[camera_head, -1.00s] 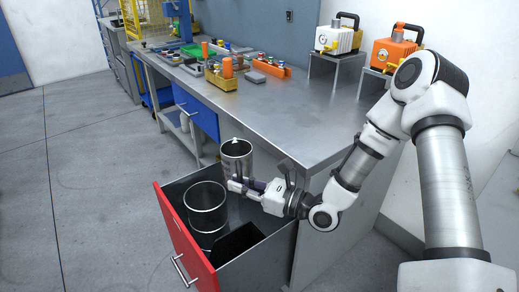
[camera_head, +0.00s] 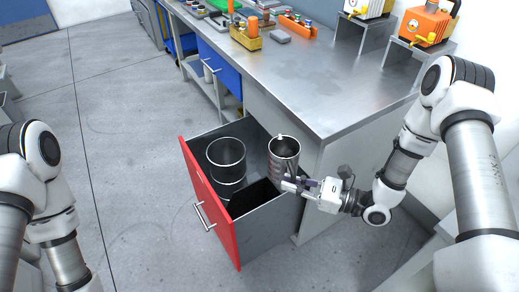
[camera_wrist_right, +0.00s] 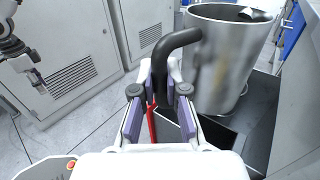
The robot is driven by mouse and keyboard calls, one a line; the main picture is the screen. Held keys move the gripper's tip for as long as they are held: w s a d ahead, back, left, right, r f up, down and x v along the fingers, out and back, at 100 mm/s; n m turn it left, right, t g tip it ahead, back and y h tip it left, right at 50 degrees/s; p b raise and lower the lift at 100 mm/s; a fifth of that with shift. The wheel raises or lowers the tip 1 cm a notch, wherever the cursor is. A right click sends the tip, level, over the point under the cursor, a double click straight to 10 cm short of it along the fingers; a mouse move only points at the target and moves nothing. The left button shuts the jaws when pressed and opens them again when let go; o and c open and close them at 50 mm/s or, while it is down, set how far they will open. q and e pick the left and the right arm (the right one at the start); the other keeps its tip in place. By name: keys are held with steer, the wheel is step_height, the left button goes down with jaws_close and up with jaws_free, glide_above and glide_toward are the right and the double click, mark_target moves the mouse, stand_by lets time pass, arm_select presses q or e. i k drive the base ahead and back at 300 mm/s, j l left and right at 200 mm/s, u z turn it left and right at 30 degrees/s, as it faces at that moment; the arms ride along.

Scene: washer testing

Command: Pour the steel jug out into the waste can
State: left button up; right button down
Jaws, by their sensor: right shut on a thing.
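The steel jug (camera_head: 285,156) is a brushed metal cylinder, held about upright at the right side of the open drawer, right of the waste can. Its body also shows large in the right wrist view (camera_wrist_right: 222,62). My right gripper (camera_head: 287,184) is shut on the jug's dark curved handle (camera_wrist_right: 172,48). The waste can (camera_head: 226,156) is a dark cylinder with a bright rim, standing in the drawer. The jug's contents cannot be made out. A small part of my left gripper (camera_wrist_right: 36,76) seems to show at the wrist view's left edge; its jaws are unclear.
The open drawer (camera_head: 202,200) has a red front and a dark inside. The floor left of the drawer is clear.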

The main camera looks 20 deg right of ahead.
mark_target(226, 157)
steer(key=i+j+z, duration=0.25)
steer(key=z, duration=0.25)
steer(key=i+j+z, duration=0.15)
steer(key=j+z, duration=0.35)
steer(key=i+j+z, duration=0.1)
steer(key=j+z, duration=0.25)
steer(key=z, duration=0.15)
steer(key=j+z, duration=0.25)
steer(key=j, duration=1.25)
steer(key=j+z, duration=0.25)
steer(key=j, duration=2.5)
steer(key=k, duration=0.1)
